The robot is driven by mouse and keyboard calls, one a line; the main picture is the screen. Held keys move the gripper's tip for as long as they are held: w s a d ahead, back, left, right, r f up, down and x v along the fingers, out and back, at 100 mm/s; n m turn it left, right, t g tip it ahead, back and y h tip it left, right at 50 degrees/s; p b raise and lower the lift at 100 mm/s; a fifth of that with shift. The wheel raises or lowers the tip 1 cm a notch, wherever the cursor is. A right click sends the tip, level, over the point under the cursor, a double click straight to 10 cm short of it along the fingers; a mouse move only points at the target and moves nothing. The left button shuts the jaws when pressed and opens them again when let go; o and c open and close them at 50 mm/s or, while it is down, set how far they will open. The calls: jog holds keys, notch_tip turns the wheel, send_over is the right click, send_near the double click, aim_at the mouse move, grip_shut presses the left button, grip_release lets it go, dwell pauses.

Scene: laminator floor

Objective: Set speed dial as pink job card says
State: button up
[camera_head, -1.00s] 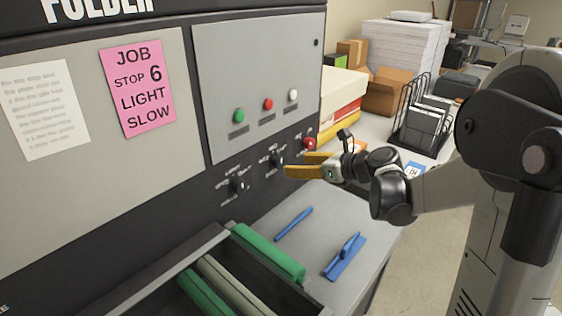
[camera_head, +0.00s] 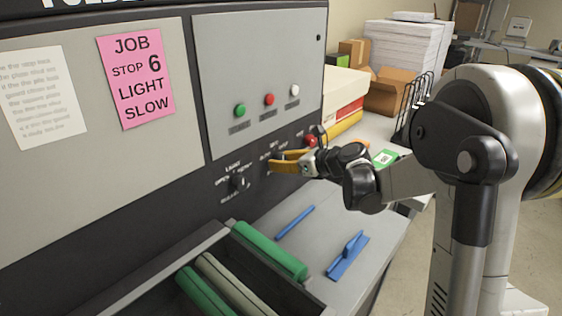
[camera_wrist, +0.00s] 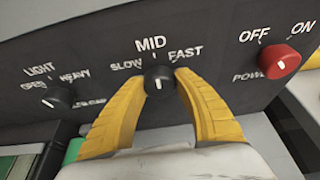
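The pink job card (camera_head: 137,80) on the folder's panel reads JOB, STOP 6, LIGHT, SLOW. The speed dial (camera_wrist: 159,80) is a black knob with SLOW at its left, MID above and FAST at its right. A white mark shows upright on the knob's face; which end points out is unclear. My gripper (camera_wrist: 160,76) has its yellow fingers spread, one fingertip at each side of the knob; contact cannot be told. In the head view my gripper (camera_head: 277,160) is at the panel and hides most of this dial.
Left of it is another black dial (camera_wrist: 57,98) marked LIGHT, OPEN and HEAVY. Right is the red power knob (camera_wrist: 279,59) marked OFF and ON. Green, red and white buttons (camera_head: 269,99) sit above. Blue tools (camera_head: 347,256) lie on the grey surface below, beside green rollers (camera_head: 268,251).

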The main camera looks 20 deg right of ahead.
dwell(0.5)
jog(key=n+t+h, duration=0.1)
jog(key=n, duration=0.1)
jog(key=n+t+h, duration=0.1)
jog(key=n, duration=0.1)
jog(key=shift+b, duration=0.3)
jog(key=n+t+b, duration=0.1)
jog(key=n, duration=0.1)
jog(key=n+t+h+b, duration=0.1)
jog(key=n, duration=0.1)
jog(key=shift+h, duration=0.3)
jog(key=shift+r+n, duration=0.1)
jog(key=shift+n, duration=0.2)
jog(key=shift+w+d, duration=0.1)
jog(key=o, duration=1.1)
jog(key=shift+o, duration=0.2)
